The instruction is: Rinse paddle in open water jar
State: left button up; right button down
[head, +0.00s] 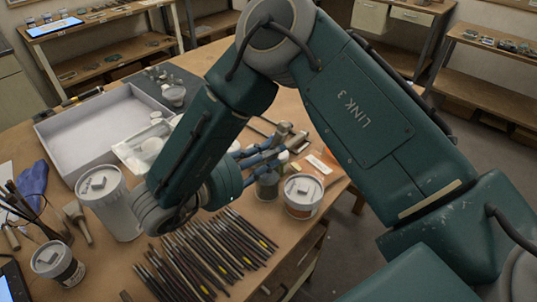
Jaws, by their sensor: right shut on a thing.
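My right gripper (287,137) reaches out past my wrist, over the right part of the table. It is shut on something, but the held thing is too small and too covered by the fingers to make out. A dark glass jar (267,187) stands just below the gripper. Its mouth is mostly hidden, so I cannot tell whether it is open or holds water. I cannot make out the paddle for sure. My left gripper is not in view.
Lidded jars stand at the right (303,197), at the left (107,207) and at the front left (58,266). Many thin dark rods (207,255) cover the table's front. A pale tray (95,128) lies behind. My right arm hides part of the table.

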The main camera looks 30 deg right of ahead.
aim_at(281, 134)
jog(key=shift+s+d+r+p, duration=0.1)
jog(key=shift+d+r+p, duration=0.15)
jog(key=shift+r+p, duration=0.45)
jog(key=shift+d+r+p, duration=0.25)
jog(key=shift+r+p, duration=0.2)
jog(key=shift+r, duration=0.55)
jog(key=shift+s+d+r+p, duration=0.1)
jog(key=shift+d+r+p, duration=0.15)
jog(key=shift+r+p, duration=0.45)
jog(key=shift+r+p, duration=1.35)
jog(key=shift+r, duration=0.95)
